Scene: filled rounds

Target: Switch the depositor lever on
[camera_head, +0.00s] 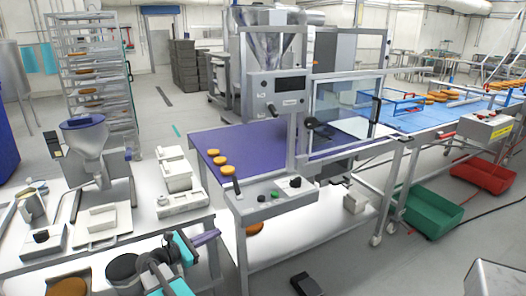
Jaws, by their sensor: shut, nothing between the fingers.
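A steel depositor (271,88) with a hopper on top stands in the middle over a purple belt. On its front control box (268,204) a black lever (237,187) stands up at the left end. I cannot tell its switch position at this size. A smaller tabletop machine (92,150) with a blue-rimmed funnel stands at the left. My gripper (215,234) is low in the picture, left of and below the control box. It is shut and empty, its purple-grey fingers pointing right, apart from the lever.
Orange rounds (220,160) sit on the purple belt. A blue conveyor (430,120) runs right. Green (432,208) and red (484,177) crates stand on the floor. A rack stands at the back left.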

